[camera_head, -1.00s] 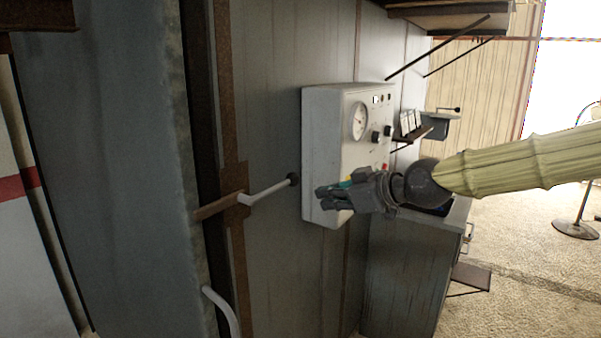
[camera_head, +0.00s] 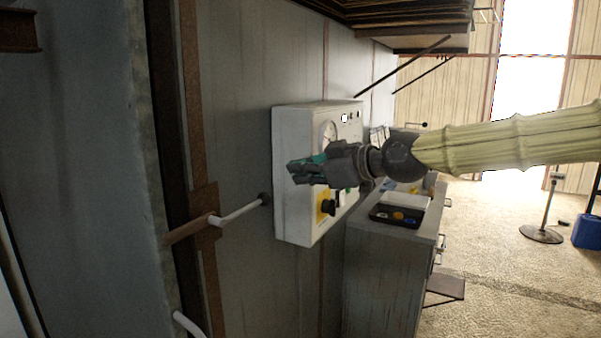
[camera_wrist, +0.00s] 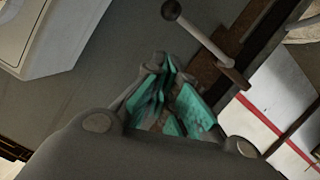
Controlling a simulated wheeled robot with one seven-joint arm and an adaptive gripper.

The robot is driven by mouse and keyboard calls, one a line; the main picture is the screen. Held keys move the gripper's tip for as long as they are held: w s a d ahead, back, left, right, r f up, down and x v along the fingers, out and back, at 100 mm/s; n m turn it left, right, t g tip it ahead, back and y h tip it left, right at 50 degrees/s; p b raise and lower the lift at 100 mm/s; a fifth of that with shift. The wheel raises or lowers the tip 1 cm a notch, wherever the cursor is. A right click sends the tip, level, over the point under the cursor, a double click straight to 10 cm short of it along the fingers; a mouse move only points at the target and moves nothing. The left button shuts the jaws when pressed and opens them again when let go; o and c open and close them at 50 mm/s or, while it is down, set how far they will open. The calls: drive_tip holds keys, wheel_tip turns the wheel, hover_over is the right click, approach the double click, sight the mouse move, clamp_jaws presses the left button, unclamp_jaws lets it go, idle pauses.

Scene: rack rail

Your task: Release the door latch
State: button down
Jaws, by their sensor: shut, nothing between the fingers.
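The door latch (camera_head: 238,210) is a pale rod with a dark ball knob at its right end and a rusty bracket at its left end, at the edge of the grey door. It also shows in the wrist view (camera_wrist: 205,38), at the top, beyond my fingers. My gripper (camera_head: 296,173) is to the right of the knob and a little above it, in front of the white control box. It is shut and empty, with teal finger pads (camera_wrist: 178,88). The latch and gripper are apart.
The white control box (camera_head: 290,215) with a gauge and knobs stands out from the wall behind my gripper. A grey cabinet (camera_head: 375,275) is below it. A pale curved handle (camera_head: 187,324) is at the bottom left. Shelving (camera_head: 415,18) overhangs at the top.

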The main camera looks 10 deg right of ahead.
drive_tip(key=w+a+f+p, duration=0.4)
drive_tip(key=w+a+f, duration=0.1)
drive_tip(key=w+a, duration=0.1)
drive_tip(key=shift+w+a+f, duration=0.25)
drive_tip(key=shift+w+a, duration=0.05)
drive_tip(key=shift+w, duration=0.35)
drive_tip(key=shift+f, duration=0.15)
drive_tip(key=shift+w+d+f, duration=0.15)
drive_tip(key=shift+d+f, duration=0.05)
drive_tip(key=shift+f, duration=0.15)
